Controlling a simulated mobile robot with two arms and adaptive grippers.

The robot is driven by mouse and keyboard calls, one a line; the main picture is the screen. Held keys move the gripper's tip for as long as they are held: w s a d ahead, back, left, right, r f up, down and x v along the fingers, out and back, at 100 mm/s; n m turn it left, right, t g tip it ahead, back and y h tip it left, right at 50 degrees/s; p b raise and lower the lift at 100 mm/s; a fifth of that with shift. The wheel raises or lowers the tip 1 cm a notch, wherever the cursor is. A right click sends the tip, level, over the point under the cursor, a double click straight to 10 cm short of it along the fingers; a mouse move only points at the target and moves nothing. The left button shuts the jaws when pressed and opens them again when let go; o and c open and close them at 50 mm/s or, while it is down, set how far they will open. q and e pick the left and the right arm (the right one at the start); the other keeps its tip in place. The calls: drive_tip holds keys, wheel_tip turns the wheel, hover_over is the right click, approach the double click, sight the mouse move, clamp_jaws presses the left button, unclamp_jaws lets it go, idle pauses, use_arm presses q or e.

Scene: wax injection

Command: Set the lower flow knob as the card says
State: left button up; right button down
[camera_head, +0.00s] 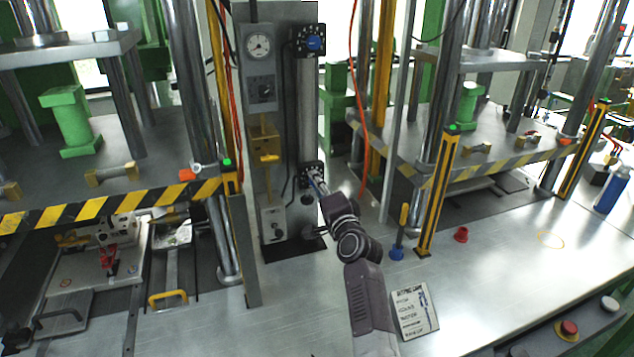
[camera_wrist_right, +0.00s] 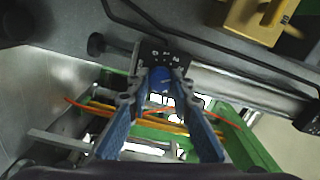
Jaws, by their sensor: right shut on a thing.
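The lower flow knob is blue and shows in the right wrist view (camera_wrist_right: 160,78), on a black block with white marks (camera_wrist_right: 152,55) at the end of a metal cylinder. In the head view that lower block (camera_head: 311,172) sits at the cylinder's foot, and my right gripper (camera_head: 317,183) reaches it and hides the knob. The right gripper's two blue-grey fingers (camera_wrist_right: 160,92) are shut on the knob. The upper flow knob (camera_head: 313,43) is blue, at the cylinder's top. The setting card (camera_head: 413,309) lies on the table beside my right arm; its lines are too small to read.
A panel with a round gauge (camera_head: 258,45) and a yellow valve (camera_head: 264,141) stand left of the cylinder. A yellow-black post (camera_head: 437,195), a blue-based yellow-handled tool (camera_head: 399,240) and a red cap (camera_head: 461,235) are to the right. The table's front right is mostly clear.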

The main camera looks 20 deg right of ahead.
idle(0.4)
drive_tip(key=c, duration=1.7)
unclamp_jaws()
